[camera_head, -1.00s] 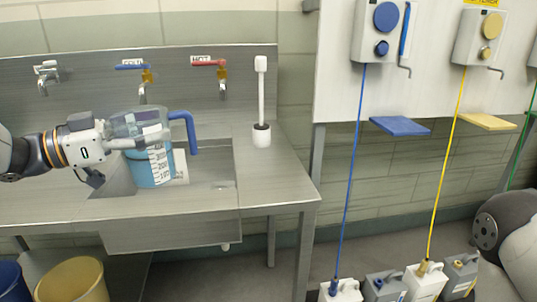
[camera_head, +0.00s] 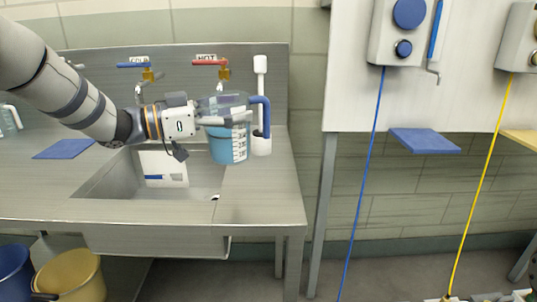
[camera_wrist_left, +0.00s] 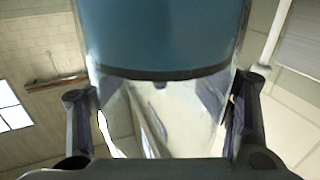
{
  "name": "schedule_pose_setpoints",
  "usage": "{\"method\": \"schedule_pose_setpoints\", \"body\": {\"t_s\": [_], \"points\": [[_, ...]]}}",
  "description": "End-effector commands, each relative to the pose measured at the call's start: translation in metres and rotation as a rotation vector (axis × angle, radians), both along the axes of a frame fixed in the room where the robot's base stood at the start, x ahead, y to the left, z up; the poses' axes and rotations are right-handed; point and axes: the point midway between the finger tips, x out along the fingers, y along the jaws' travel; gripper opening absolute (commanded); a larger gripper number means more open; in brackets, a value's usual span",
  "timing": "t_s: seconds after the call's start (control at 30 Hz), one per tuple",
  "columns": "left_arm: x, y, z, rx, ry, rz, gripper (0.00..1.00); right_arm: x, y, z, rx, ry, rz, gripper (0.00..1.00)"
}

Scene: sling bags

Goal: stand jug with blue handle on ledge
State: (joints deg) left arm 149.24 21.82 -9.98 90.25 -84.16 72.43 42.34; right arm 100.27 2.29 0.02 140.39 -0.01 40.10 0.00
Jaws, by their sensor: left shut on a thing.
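The clear jug (camera_head: 229,150) with blue liquid and a blue handle (camera_head: 262,112) is held about upright above the right side of the sink. My left gripper (camera_head: 222,120) is shut on its body, with the handle on the far right side. In the left wrist view the jug (camera_wrist_left: 160,40) fills the space between the two fingers (camera_wrist_left: 163,110). A blue ledge (camera_head: 425,140) sticks out from the white panel to the right, apart from the jug, with nothing on it.
The steel sink (camera_head: 90,190) has blue and red taps (camera_head: 210,62) behind it. A white brush (camera_head: 261,75) stands behind the jug. A blue hose (camera_head: 363,180) hangs left of the ledge. A yellow ledge (camera_head: 522,138) is at the right edge. Buckets (camera_head: 78,280) stand below.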

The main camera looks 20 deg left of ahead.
Motion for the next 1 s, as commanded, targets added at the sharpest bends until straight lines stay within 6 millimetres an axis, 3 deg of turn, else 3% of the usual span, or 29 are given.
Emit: {"method": "schedule_pose_setpoints", "body": {"t_s": [0.1,0.23,0.43,0.6,0.93,0.97,1.0], "points": [[0.019,-0.024,-0.033,-0.002,0.014,0.000,0.18,-0.010,0.000,-0.010,-0.001,0.036,-0.001,0.40],[0.030,-0.040,-0.053,-0.002,0.006,0.000,0.18,-0.014,0.000,-0.014,0.000,0.052,-0.001,0.40],[0.038,-0.051,-0.067,-0.001,0.002,0.000,0.18,-0.017,0.000,-0.017,0.000,0.063,0.001,0.40],[0.039,-0.052,-0.097,-0.003,0.002,0.001,0.18,-0.021,0.000,-0.021,-0.001,0.077,0.001,0.40],[0.038,-0.052,-0.099,-0.001,-0.002,0.001,0.18,-0.021,0.000,-0.021,-0.001,0.076,0.001,0.40],[0.038,-0.052,-0.100,0.001,-0.001,0.001,0.73,-0.021,0.000,-0.021,-0.001,0.076,0.001,0.40],[0.038,-0.051,-0.099,0.001,-0.001,0.001,0.82,-0.021,0.000,-0.021,-0.001,0.075,0.001,0.40]]}}
